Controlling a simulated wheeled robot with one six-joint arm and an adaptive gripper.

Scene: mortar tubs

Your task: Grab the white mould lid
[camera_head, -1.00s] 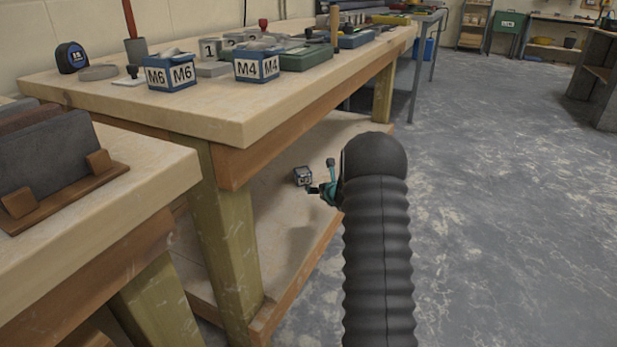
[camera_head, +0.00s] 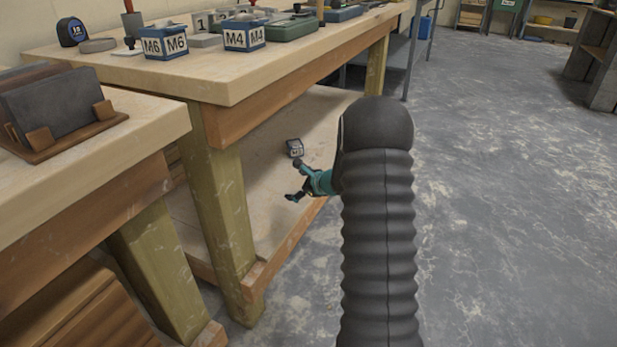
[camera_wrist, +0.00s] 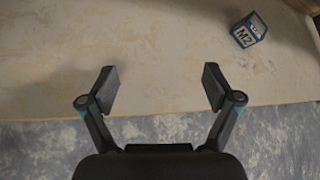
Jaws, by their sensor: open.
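My gripper (camera_head: 294,181) is open and empty beside the lower shelf, near its front edge. In the wrist view my gripper (camera_wrist: 160,88) has its two fingers wide apart, with bare shelf and floor behind them. I cannot pick out a white mould lid for certain. A pale flat plate with a dark knob (camera_head: 129,48) lies on the bench top at the back left, well away from my gripper; I cannot tell if it is the lid. A blue and white box (camera_head: 294,148) lies on the lower shelf, and it shows its M2 label in the wrist view (camera_wrist: 249,30).
The bench top (camera_head: 235,82) and its post (camera_head: 215,205) stand left of my arm. M6 (camera_head: 165,43) and M4 (camera_head: 243,35) boxes stand on the bench. A rack of dark slabs (camera_head: 65,105) stands on the nearer bench. The floor (camera_head: 500,200) at right is open.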

